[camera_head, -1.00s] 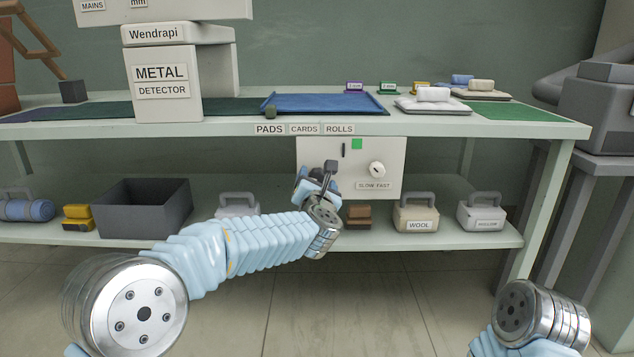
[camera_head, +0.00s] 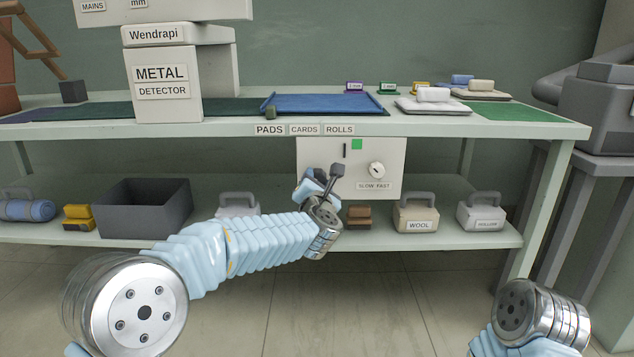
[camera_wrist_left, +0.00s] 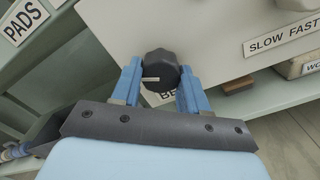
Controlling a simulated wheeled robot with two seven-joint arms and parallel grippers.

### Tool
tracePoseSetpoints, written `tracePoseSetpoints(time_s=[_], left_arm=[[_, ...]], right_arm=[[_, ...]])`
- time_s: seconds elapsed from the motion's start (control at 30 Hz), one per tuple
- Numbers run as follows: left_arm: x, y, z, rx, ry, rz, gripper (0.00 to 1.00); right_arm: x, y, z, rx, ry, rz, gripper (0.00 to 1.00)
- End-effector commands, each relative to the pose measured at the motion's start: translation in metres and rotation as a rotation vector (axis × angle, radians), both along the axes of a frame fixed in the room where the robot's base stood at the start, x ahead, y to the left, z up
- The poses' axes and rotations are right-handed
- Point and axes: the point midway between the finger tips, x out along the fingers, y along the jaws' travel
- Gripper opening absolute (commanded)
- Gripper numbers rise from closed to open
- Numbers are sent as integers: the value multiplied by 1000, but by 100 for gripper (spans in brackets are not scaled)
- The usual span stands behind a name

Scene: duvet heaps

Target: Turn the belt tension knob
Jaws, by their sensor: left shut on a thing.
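The belt tension knob (camera_wrist_left: 160,66) is dark and lobed, with a pale pointer mark, and stands on the white control panel (camera_head: 386,151). A label beginning "BE" (camera_wrist_left: 168,95) is partly hidden below it. My left gripper (camera_wrist_left: 160,77) is shut on the knob, one blue finger on each side. In the head view my left gripper (camera_head: 327,180) is at the panel's lower left, and the wrist covers the knob there. My right gripper is out of view; only part of that arm shows at the lower right.
The table edge (camera_head: 420,129) runs just above. The lower shelf holds a grey bin (camera_head: 143,208) and labelled cases such as WOOL (camera_head: 416,217).

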Motion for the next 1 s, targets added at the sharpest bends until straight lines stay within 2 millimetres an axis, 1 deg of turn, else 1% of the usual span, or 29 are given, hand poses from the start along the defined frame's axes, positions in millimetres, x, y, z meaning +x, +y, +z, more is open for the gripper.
tracePoseSetpoints(time_s=[0.47,1.0], left_arm=[[0,0,2,438,2,-1,13],[0,1,4,952,2,-1,13]], right_arm=[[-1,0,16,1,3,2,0],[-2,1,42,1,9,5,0]])
